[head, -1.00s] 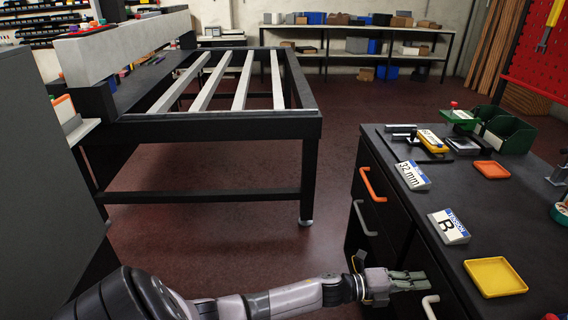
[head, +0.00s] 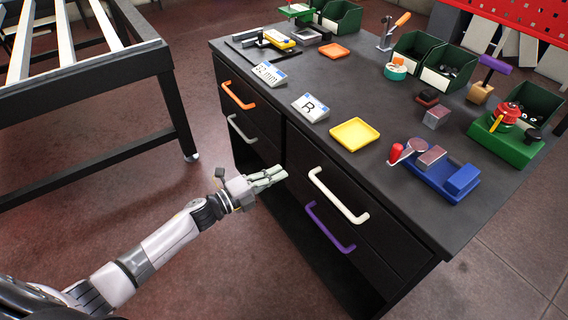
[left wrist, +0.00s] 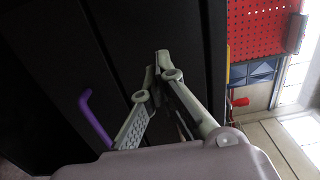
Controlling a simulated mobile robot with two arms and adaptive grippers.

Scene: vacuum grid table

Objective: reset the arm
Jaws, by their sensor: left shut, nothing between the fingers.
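My left gripper (head: 268,180) is in the head view in front of the black drawer cabinet (head: 385,222), beside the grey and white drawer handles. Its fingers are together and empty. In the left wrist view the fingertips of my left gripper (left wrist: 162,66) meet in front of the dark cabinet front, with the purple handle (left wrist: 97,118) to the left. My left arm (head: 150,250) reaches in from the lower left. My right gripper is in neither view.
The cabinet has orange (head: 238,96), grey (head: 241,129), white (head: 336,196) and purple (head: 329,229) handles. On top are a yellow tray (head: 354,134), an orange tray (head: 334,50), a blue fixture (head: 440,176) and green bins (head: 448,61). A slatted frame table (head: 100,80) stands left. Floor between is clear.

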